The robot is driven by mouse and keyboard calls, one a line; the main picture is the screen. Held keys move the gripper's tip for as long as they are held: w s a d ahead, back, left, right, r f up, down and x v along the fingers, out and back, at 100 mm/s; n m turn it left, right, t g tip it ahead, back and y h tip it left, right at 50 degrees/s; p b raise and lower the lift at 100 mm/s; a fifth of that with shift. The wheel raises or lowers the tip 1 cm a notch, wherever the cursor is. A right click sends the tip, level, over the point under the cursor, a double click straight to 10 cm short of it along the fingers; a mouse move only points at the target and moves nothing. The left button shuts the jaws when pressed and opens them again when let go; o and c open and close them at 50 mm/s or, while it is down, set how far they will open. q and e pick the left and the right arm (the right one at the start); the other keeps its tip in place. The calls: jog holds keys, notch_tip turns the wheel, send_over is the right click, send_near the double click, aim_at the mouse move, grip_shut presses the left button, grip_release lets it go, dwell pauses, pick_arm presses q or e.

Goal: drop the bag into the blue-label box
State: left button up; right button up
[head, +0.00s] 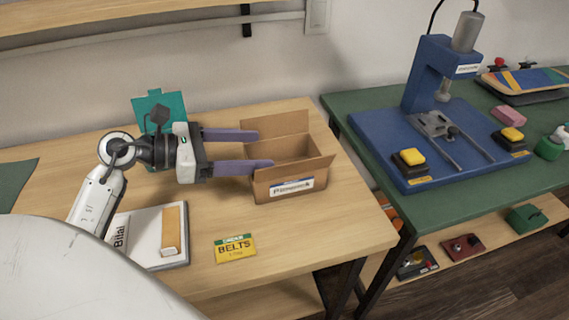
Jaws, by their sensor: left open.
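A cardboard box (318,171) with a blue-and-white label on its front stands open on the wooden table. A small flat yellow bag (235,248) with a green top strip and the word BELTS lies on the table in front of the box, to its lower left. My left gripper (265,149) reaches in from the left with its two purple fingers spread apart. Its fingertips overlap the box's left side in the picture, and nothing shows between them. The box's inside is only partly visible. My right gripper is not in view.
A white binder (178,222) with a tan bar on it lies left of the bag. A teal clipboard-like item (172,108) stands behind my left arm. A green bench (371,128) with a blue press (423,82) is on the right. The wooden table's front right is clear.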

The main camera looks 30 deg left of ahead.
pick_arm(q)
jog(key=v, duration=0.6)
jog(key=shift+s+a+r, duration=0.1)
jog(key=shift+s, duration=0.05)
